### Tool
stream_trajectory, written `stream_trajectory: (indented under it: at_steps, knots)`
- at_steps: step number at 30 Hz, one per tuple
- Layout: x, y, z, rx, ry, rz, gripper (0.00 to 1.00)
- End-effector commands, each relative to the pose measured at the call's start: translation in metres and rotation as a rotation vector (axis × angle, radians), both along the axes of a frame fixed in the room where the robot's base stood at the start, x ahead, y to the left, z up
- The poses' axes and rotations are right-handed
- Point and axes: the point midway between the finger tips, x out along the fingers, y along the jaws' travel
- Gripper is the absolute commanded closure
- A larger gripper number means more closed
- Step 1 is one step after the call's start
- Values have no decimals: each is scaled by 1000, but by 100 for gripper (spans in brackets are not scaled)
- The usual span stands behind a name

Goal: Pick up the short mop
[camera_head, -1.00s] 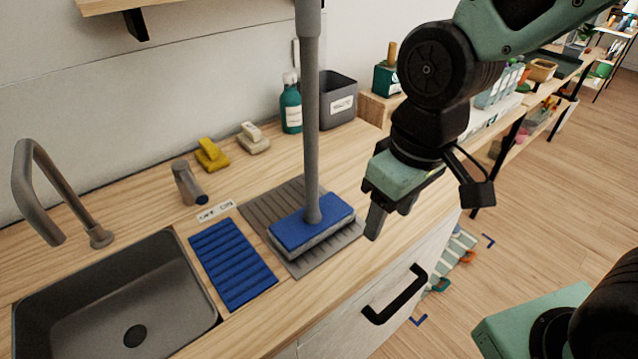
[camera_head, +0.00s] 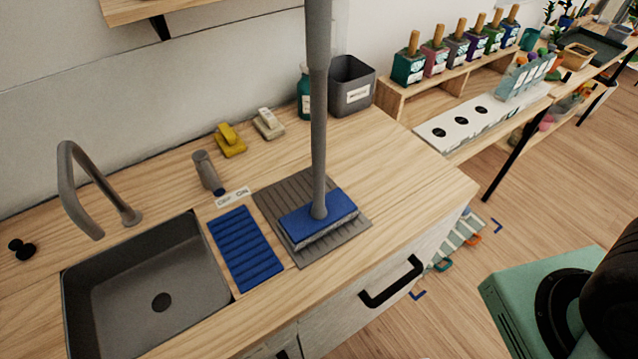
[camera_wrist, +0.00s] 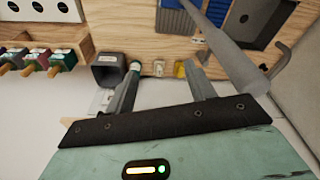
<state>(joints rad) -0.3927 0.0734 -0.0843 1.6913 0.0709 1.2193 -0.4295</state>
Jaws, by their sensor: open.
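The short mop (camera_head: 319,140) stands upright on a grey grooved mat (camera_head: 277,200) on the wooden counter. It has a long grey handle and a flat head, blue on top with a pale pad below. The top of the handle is cut off by the head view's upper edge. In the wrist view the mop's handle (camera_wrist: 222,42) slants down to the right, outside the right-hand finger. My gripper (camera_wrist: 160,68) is open, with nothing between its fingers. It is out of the head view.
A sink (camera_head: 150,285) with a tap and a blue ribbed mat (camera_head: 246,248) lie left of the mop. A grey bin (camera_head: 350,88), a teal bottle (camera_head: 304,95) and yellow (camera_head: 230,142) and pale (camera_head: 268,124) items stand behind. A shelf (camera_head: 440,85) bears several bottles at right.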

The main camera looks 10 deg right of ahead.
Motion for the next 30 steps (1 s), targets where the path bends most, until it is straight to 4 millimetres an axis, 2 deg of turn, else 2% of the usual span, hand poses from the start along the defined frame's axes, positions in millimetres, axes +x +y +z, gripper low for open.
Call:
stream_trajectory:
  at_steps: [1, 6, 9, 12, 14, 17, 30]
  knots:
    - [-2, 19, 29, 3, -6, 81, 46]
    - [-26, 57, 102, -4, 6, 311, 46]
    - [-41, 68, 130, -7, 11, 402, 46]
    - [-50, 73, 143, -10, 16, 451, 46]
    - [-52, 75, 144, -11, 19, 464, 46]
    - [-53, 76, 134, -12, 20, 467, 46]
    - [-48, 88, 48, -13, 22, 465, 46]
